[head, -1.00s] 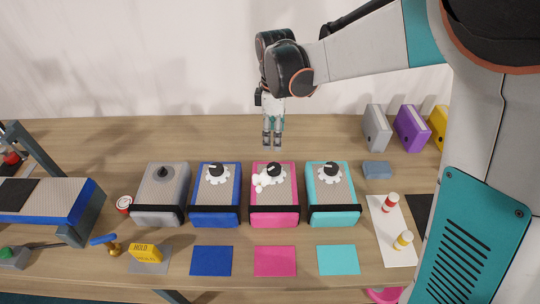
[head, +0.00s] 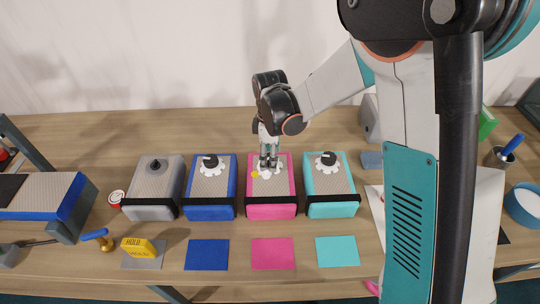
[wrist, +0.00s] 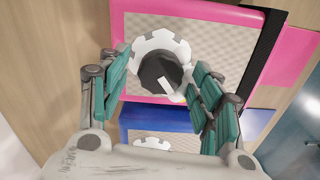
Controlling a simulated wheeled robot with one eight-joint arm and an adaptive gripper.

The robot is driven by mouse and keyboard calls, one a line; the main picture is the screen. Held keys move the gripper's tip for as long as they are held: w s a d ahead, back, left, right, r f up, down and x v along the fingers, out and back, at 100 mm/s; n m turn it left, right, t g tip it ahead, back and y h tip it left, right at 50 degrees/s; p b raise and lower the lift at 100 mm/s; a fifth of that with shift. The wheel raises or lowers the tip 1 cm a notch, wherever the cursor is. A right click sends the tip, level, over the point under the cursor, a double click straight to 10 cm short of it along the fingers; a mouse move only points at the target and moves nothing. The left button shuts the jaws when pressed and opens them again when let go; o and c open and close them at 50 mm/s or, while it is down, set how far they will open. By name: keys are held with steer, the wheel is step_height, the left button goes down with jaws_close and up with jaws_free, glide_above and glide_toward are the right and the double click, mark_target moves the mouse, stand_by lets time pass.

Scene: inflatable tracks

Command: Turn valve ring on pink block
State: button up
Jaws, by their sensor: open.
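The pink block (head: 270,211) stands on the table between the blue block (head: 209,211) and the turquoise block (head: 331,208). On its beige top is a white notched valve ring around a black knob with a pale mark. In the wrist view the ring (wrist: 158,42) and knob (wrist: 160,73) lie between my fingers. My gripper (head: 268,163) points down over the pink block's top and is open, with green-padded fingers on either side of the knob. Contact cannot be told. In the head view the fingers mostly hide the ring. A small yellow spot (head: 254,174) shows beside it.
A grey block (head: 153,195) stands left of the blue one. Blue, pink and turquoise cards (head: 272,253) lie in front. A yellow HOLD sign (head: 138,247) stands at front left. The blue and turquoise blocks are close beside the pink one.

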steer(key=shift+c, duration=0.6)
steer(key=c, duration=1)
steer(key=shift+o, duration=0.2)
steer(key=m+b, duration=0.1)
steer(key=m, duration=0.3)
steer(key=shift+m, duration=0.3)
steer(key=shift+m+b, duration=0.5)
steer(key=shift+m, duration=1.5)
